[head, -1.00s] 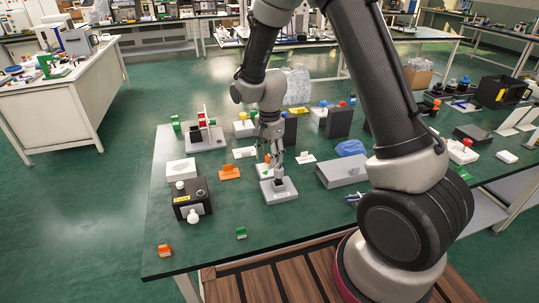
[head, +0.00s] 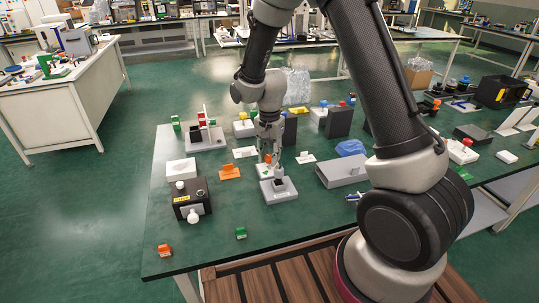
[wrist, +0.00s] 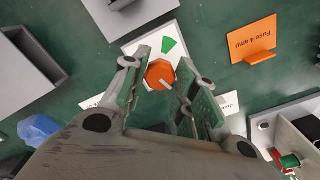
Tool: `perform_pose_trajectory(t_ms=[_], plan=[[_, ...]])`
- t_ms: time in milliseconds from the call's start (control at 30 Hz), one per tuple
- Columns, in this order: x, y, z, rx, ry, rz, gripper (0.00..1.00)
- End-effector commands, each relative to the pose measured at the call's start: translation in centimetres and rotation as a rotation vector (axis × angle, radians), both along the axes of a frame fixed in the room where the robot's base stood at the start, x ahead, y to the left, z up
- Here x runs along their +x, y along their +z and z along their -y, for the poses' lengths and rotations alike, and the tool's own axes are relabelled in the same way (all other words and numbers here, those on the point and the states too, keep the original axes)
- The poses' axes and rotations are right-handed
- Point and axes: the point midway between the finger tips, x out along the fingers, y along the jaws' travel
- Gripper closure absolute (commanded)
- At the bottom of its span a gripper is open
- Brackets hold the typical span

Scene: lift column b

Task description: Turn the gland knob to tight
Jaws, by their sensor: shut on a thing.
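The gland knob (wrist: 160,74) is orange and many-sided, and sits on a pale plate (wrist: 146,46) with a green wedge mark (wrist: 168,46) beside it. A short pale line shows on the knob's lower right side, away from the wedge in the wrist view. My gripper (wrist: 161,79) has its two fingers on either side of the knob and is shut on it. In the head view the knob (head: 267,158) is partly hidden by my gripper (head: 272,160), which reaches down from above.
A grey fixture with a dark block (head: 279,192) stands just in front of the plate. A grey sloped box (head: 341,172) stands to the right.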

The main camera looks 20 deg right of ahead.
Motion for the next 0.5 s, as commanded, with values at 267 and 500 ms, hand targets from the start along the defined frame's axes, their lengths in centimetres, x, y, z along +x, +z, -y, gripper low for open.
perform_pose_trajectory(t_ms=[267, 500], plan=[[0.04, 0.03, -0.02, 0.000, 0.261, 0.001, 0.95], [0.05, 0.04, -0.02, 0.000, 0.489, 0.001, 0.95]])
